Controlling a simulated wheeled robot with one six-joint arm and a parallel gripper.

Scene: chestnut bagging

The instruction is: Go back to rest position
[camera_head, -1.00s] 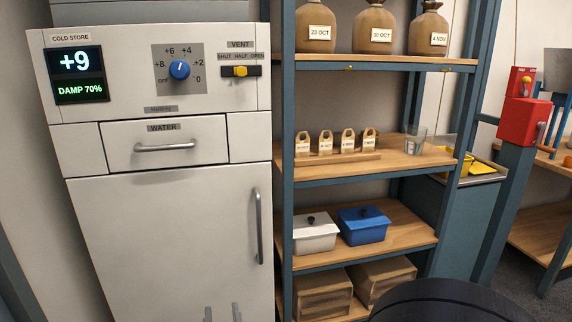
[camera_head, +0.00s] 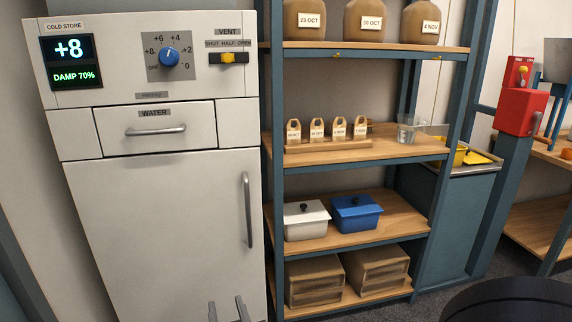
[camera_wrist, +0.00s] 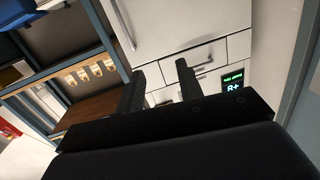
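My gripper (camera_wrist: 160,85) shows in the wrist view with its two dark fingers apart and nothing between them. Two grey tips at the bottom of the head view, in front of the cold store door, look like its fingertips (camera_head: 228,311). The wrist view is turned nearly upside down and has the cold store (camera_wrist: 180,25) beyond the fingers. In the head view the white cold store (camera_head: 165,225) stands at the left with its door and water drawer (camera_head: 158,131) shut. Its display (camera_head: 70,62) reads +8 and DAMP 70%. The blue dial (camera_head: 169,57) points upward.
A shelf rack (camera_head: 355,149) stands right of the cold store. It holds dated sacks, small tagged bags, a clear cup (camera_head: 408,130), a white box (camera_head: 306,222), a blue box (camera_head: 357,213) and wooden crates. A red box (camera_head: 521,110) is on a post farther right.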

